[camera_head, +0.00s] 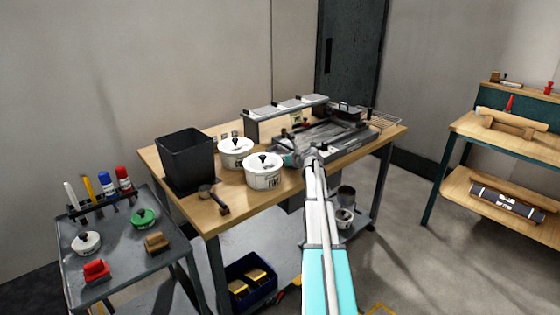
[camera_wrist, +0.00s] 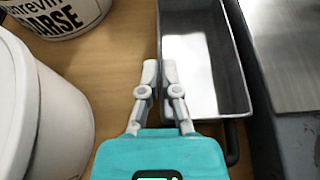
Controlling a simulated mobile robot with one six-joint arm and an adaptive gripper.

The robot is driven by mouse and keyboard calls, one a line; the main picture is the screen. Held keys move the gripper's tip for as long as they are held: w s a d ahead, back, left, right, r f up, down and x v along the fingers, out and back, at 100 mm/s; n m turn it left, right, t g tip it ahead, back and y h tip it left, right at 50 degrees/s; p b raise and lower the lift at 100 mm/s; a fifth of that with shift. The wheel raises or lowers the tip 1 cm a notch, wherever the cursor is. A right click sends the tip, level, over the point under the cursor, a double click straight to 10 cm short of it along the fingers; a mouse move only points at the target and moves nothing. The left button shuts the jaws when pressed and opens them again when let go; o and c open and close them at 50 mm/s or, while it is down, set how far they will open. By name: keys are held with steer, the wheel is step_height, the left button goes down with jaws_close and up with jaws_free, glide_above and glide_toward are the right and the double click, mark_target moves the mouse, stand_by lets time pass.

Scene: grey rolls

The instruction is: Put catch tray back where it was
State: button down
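The catch tray (camera_wrist: 200,75) is a long dark grey metal tray with a shiny, empty inside. It lies right of centre in the wrist view. My gripper (camera_wrist: 160,72) is at its left wall, one finger on each side, close together with the thin wall between them. The fingers look shut on this wall. In the head view my gripper (camera_head: 294,160) is low over the wooden table (camera_head: 228,212), at the front of the grey machine (camera_head: 345,143). The arm and gripper hide much of the tray there.
Two white lidded tubs, one near (camera_head: 264,174) and one farther back (camera_head: 236,152), stand left of my gripper. A black bin (camera_head: 186,157) and a scoop (camera_head: 214,200) are farther left. The grey machine body (camera_wrist: 295,60) lies close along the tray's right side.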

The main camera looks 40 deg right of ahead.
steer(key=shift+f, duration=0.2)
steer(key=c, duration=0.8)
jaws_free()
steer(key=shift+r, duration=0.25)
steer(key=shift+s+r, duration=0.1)
steer(key=shift+s, duration=0.15)
steer(key=p+v, duration=0.4)
steer(key=v, duration=0.7)
steer(key=shift+s+p, duration=0.2)
steer(key=shift+p, duration=0.2)
